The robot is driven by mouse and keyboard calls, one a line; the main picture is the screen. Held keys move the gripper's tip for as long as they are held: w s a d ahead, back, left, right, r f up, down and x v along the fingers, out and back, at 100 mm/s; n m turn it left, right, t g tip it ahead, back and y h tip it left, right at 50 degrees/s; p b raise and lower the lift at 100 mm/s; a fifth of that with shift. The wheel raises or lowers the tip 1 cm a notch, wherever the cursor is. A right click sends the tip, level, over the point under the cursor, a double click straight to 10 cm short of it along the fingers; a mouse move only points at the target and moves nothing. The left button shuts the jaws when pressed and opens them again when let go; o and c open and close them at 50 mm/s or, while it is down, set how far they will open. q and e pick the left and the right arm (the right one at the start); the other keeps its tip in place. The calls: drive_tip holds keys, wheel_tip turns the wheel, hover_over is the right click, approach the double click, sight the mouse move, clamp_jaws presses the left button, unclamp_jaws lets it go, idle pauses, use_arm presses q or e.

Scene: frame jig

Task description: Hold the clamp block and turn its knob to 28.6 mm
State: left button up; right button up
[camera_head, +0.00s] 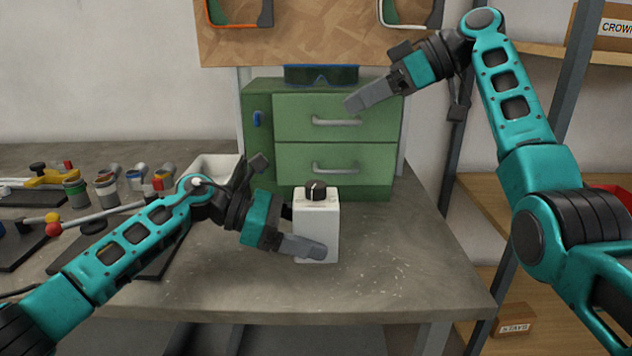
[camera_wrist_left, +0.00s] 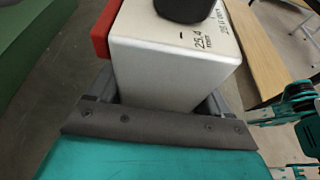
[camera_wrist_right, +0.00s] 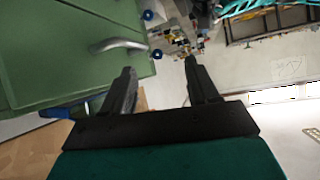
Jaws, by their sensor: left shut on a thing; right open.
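The clamp block (camera_head: 317,222) is a white upright box on the workbench, with a dark knob (camera_head: 316,191) on its top. My left gripper (camera_head: 303,232) is shut on the block, its fingers on the sides. In the left wrist view the block (camera_wrist_left: 165,70) fills the space between the fingers, and the knob (camera_wrist_left: 184,8) is cut off at the top edge. Black print on its top face reads 25.4 mm beside a tick. A red part touches one side there. My right gripper (camera_head: 352,105) is open and empty, up in front of the green drawer cabinet, apart from the knob.
The green cabinet (camera_head: 256,158) stands behind the block. A white tray (camera_head: 206,168) and several small jars and tools lie at the left of the workbench (camera_head: 400,270). The bench to the right of the block is clear. Shelves stand at the right.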

drive_tip(key=w+d+r+m+t+h, duration=0.1)
drive_tip(key=w+d+m+t+h, duration=0.2)
drive_tip(key=d+m+t, duration=0.15)
drive_tip(key=w+d+r+m+t+h, duration=0.2)
drive_tip(key=d+m+t+h, duration=0.1)
drive_tip(key=d, duration=0.3)
drive_tip(key=m+t+y, duration=0.2)
drive_tip(key=t, duration=0.5)
approach(321, 190)
drive_tip(key=x, duration=1.1)
drive_tip(key=shift+w+a, duration=0.2)
drive_tip(key=shift+w, duration=0.1)
